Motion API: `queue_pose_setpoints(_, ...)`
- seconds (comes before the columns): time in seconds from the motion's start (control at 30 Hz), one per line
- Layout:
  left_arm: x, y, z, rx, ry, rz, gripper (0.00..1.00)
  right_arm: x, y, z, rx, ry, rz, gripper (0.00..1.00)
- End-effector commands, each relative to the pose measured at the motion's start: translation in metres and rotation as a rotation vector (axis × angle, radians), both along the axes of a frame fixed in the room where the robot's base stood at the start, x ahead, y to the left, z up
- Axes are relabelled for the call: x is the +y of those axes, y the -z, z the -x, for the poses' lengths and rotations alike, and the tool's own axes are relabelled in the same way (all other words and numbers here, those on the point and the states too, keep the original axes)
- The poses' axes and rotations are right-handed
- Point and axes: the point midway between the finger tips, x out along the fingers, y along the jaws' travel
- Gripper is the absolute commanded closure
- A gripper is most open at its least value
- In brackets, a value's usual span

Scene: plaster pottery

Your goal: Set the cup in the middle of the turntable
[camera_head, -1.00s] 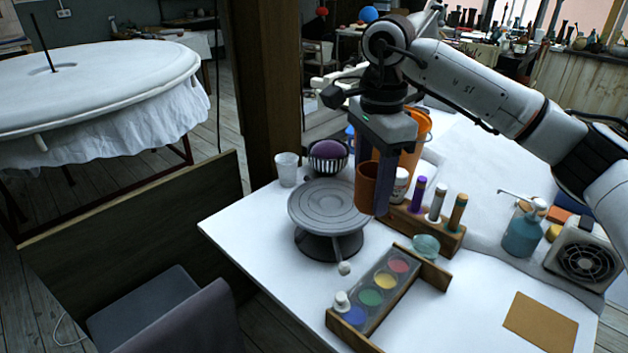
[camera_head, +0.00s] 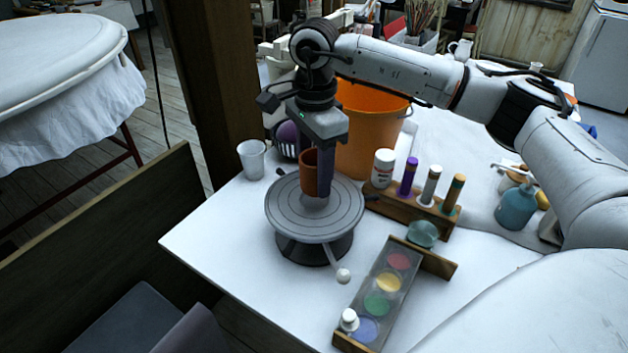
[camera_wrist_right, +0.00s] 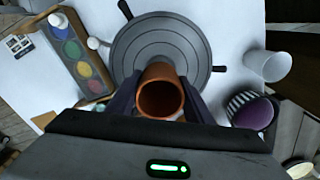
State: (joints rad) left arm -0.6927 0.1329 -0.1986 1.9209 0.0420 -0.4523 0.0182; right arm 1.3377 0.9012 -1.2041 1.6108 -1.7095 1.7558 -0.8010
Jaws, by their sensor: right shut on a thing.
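The brown terracotta cup (camera_head: 309,174) is upright between the fingers of my right gripper (camera_head: 322,178), which is shut on it. In the head view the cup appears over the grey turntable (camera_head: 285,214), around its middle or slightly toward the back. In the right wrist view I look into the mouth of the cup (camera_wrist_right: 160,98), with a finger on each side and the ringed turntable (camera_wrist_right: 160,45) beyond it. I cannot tell whether the cup's base touches the disc. My left gripper is not in view.
An orange bucket (camera_head: 370,130) and a wooden rack of bottles (camera_head: 410,208) stand to the right. A paint tray (camera_head: 382,290) lies in front.

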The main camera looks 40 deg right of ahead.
Motion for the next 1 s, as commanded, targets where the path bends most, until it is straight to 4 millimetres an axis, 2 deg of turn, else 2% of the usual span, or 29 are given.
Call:
queue_pose_setpoints(0.1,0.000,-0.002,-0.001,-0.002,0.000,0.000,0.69,0.000,0.019,0.001,0.003,0.001,0.002,0.79)
queue_pose_setpoints(0.17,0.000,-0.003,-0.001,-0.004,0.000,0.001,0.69,-0.001,0.025,0.001,0.002,0.001,0.002,0.79)
queue_pose_setpoints(0.63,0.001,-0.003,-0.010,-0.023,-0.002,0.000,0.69,0.000,0.034,0.000,0.000,0.000,0.000,0.79)
queue_pose_setpoints(0.67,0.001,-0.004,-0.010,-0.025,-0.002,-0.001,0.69,0.000,0.034,0.000,0.001,0.000,0.000,0.52)
queue_pose_setpoints(0.77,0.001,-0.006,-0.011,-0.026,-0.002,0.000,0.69,0.000,0.033,0.000,0.001,0.000,0.001,0.35)
queue_pose_setpoints(1.0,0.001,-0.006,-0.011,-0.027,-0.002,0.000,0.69,0.000,0.033,0.000,0.001,0.000,0.001,0.35)
